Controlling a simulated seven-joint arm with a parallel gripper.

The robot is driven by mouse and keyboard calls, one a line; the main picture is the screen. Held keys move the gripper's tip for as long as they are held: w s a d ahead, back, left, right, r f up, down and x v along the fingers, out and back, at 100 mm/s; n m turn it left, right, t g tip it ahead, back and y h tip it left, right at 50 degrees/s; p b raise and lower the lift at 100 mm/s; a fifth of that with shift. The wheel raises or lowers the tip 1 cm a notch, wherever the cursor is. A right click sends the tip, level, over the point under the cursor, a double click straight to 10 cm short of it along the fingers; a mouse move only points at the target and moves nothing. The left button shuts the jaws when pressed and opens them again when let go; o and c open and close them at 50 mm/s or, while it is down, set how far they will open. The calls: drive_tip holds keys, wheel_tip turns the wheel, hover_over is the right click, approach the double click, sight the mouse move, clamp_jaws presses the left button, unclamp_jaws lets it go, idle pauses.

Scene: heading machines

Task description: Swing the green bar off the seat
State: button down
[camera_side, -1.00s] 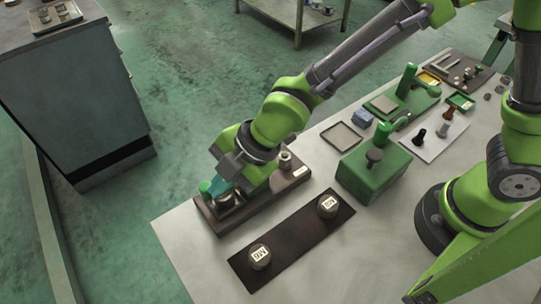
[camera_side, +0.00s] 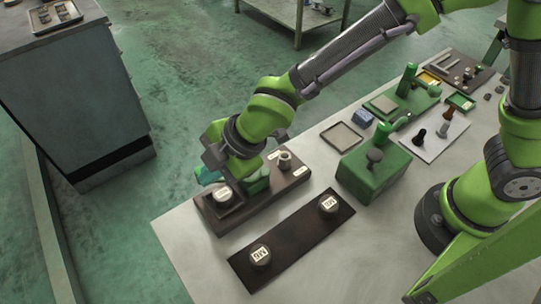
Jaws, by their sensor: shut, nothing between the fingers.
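The dark base block (camera_side: 217,226) lies at the table's left end. Its round seat shows at the block's left end, with a pale labelled top (camera_side: 224,194) facing up and open to view. My gripper (camera_side: 208,178) is low over the far left side of the block, just behind the seat. It is shut with nothing held. A teal-green piece shows at its tip; I cannot tell whether this is the green bar or my fingers. Darker green (camera_side: 257,184) shows under my wrist, right of the seat, partly hidden. Contact between gripper and bar cannot be made out.
A small metal post (camera_side: 284,160) stands at the block's right end. A dark plate (camera_side: 293,238) with two labelled round pieces lies in front. A green box (camera_side: 372,174) with a knob stands to the right. An empty tray (camera_side: 342,137) lies behind it.

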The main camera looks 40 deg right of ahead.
drive_tip(key=shift+w+d+m+t+h, duration=0.15)
drive_tip(key=shift+w+m+t+h, duration=0.2)
drive_tip(key=shift+w+m, duration=0.35)
drive_tip(key=shift+w+d, duration=0.4)
drive_tip(key=shift+w, duration=0.25)
drive_tip(key=shift+w+d, duration=0.4)
drive_tip(key=shift+w, duration=0.2)
drive_tip(key=shift+w+d+m+t+h, duration=0.25)
drive_tip(key=shift+w+d+m, duration=0.15)
drive_tip(key=shift+d+m, duration=0.2)
drive_tip(key=shift+w+d+m+t+h, duration=0.1)
drive_tip(key=shift+w+d+m+h, duration=0.2)
drive_tip(key=shift+d+m, duration=0.35)
drive_tip(key=shift+w+d+m+t+h, duration=0.2)
drive_tip(key=shift+w+d+m, duration=0.25)
drive_tip(key=shift+d, duration=0.5)
drive_tip(key=shift+a, duration=0.1)
